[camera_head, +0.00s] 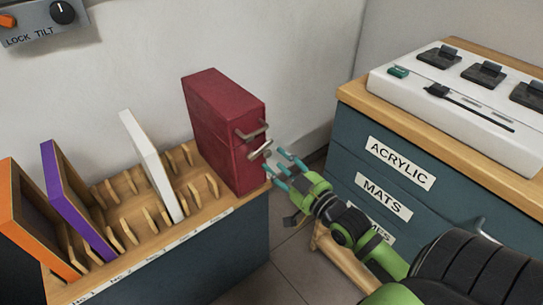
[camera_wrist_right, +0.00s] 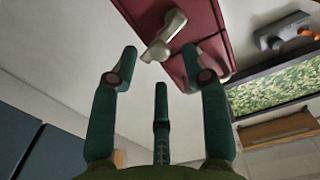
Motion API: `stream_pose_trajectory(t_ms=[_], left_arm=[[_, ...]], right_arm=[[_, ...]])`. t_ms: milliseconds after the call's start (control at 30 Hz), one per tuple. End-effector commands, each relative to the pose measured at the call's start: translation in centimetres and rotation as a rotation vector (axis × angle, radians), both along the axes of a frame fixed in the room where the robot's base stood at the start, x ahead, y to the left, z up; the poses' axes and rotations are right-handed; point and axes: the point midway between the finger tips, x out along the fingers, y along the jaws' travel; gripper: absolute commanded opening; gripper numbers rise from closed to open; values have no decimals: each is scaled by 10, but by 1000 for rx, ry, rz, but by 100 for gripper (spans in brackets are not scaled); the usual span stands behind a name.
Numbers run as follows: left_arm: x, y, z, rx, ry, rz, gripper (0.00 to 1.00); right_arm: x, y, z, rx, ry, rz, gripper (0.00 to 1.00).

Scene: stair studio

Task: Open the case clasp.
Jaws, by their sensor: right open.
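A dark red case (camera_head: 219,127) stands upright at the right end of the wooden rack, and part of it shows in the right wrist view (camera_wrist_right: 207,45). My right gripper (camera_head: 282,166) is open and empty, just right of and below the lower fitting. In the right wrist view, a pale metal fitting (camera_wrist_right: 163,36) lies ahead of and between the spread fingers (camera_wrist_right: 165,72), apparently without contact. My left gripper is out of view.
The wooden rack (camera_head: 128,183) holds a white panel (camera_head: 152,165), a purple frame (camera_head: 77,203) and an orange frame (camera_head: 33,222). A wall is behind the case.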

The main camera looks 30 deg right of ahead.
Motion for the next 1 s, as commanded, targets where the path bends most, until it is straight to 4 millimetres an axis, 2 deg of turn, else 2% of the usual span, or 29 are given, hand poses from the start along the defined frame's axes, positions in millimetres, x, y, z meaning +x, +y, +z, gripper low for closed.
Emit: stream_pose_trajectory(t_ms=[100,233,600,633,667,700,733,1000], left_arm=[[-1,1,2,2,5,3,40],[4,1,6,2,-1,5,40],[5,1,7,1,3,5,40],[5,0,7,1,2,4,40],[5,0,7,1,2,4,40],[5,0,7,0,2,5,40],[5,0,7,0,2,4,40],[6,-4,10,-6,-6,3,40]], right_arm=[[17,1,0,2,-2,0,46],[29,2,0,3,-1,0,46],[35,3,0,3,2,0,46],[35,3,0,3,2,0,38],[35,3,0,3,2,0,26],[35,3,0,3,2,0,10],[35,3,0,3,2,0,0],[35,3,0,22,5,1,0]])
